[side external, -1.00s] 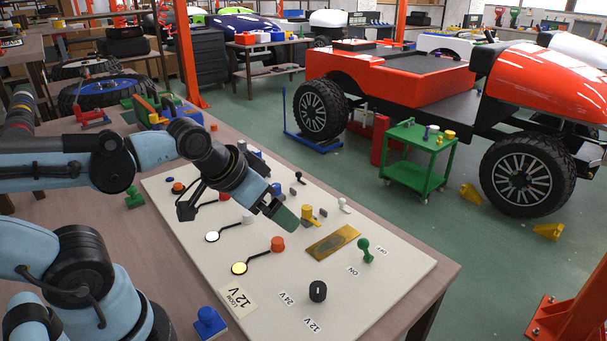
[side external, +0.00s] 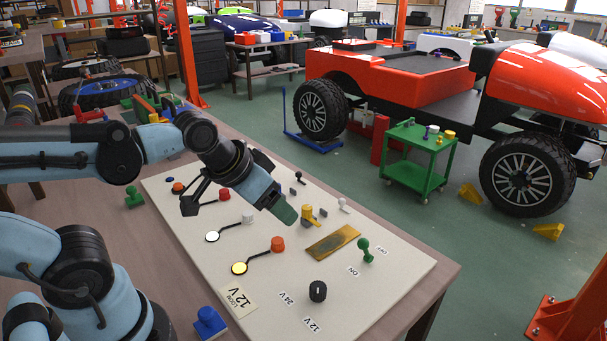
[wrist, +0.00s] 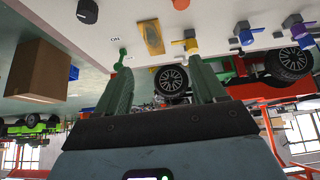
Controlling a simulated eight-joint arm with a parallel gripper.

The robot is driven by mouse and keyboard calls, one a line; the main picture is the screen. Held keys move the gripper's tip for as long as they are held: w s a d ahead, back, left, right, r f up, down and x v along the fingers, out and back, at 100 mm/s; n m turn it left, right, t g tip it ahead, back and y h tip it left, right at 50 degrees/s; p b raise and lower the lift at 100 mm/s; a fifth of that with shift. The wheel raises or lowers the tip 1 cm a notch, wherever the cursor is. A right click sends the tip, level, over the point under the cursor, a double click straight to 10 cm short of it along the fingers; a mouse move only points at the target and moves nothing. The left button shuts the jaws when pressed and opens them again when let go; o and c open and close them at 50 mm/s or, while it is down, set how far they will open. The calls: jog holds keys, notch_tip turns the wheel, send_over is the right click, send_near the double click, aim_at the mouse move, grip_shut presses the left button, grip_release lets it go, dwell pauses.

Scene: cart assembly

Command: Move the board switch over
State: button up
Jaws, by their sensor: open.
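The green board switch (side external: 366,252) stands on the pale board (side external: 395,290), between the ON and OFF labels. In the wrist view the green switch (wrist: 122,58) shows just beyond the tip of the left finger, with the ON label beside it. My gripper (side external: 287,214) is over the board, left of and farther back than the switch, apart from it. In the wrist view my gripper (wrist: 160,70) has its two green fingers spread, with nothing held between them. In the side view the fingers overlap, so their gap is hidden.
A brass plate (side external: 332,242) and a yellow valve-like part (side external: 308,216) lie between my gripper and the switch or close by. A black knob (side external: 318,291) with 12 V and 24 V labels is nearer the front. An orange knob (side external: 278,244) is left of the plate.

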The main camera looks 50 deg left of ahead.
jog(key=w+d+r+g, duration=0.1)
jog(key=w, duration=0.1)
jog(key=w+d+r+g, duration=0.1)
jog(key=w, duration=0.1)
jog(key=w+d+g, duration=0.1)
jog(key=w+d, duration=0.1)
jog(key=shift+w+d+r, duration=0.1)
jog(key=shift+w+r, duration=0.1)
jog(key=shift+r, duration=0.2)
jog(key=c, duration=0.5)
jog(key=g, duration=0.4)
send_over(364, 240)
jog(key=shift+s+a+f, duration=0.1)
jog(key=shift+a+f, duration=0.05)
jog(key=shift+f, duration=0.45)
jog(key=shift+s+a+f, duration=0.1)
jog(key=shift+a+f, duration=0.05)
jog(key=shift+f, duration=0.4)
jog(key=shift+w+d+f, duration=0.25)
jog(key=shift+f, duration=0.05)
notch_tip(364, 240, down, 8)
jog(key=shift+r, duration=0.15)
jog(key=c, duration=0.6)
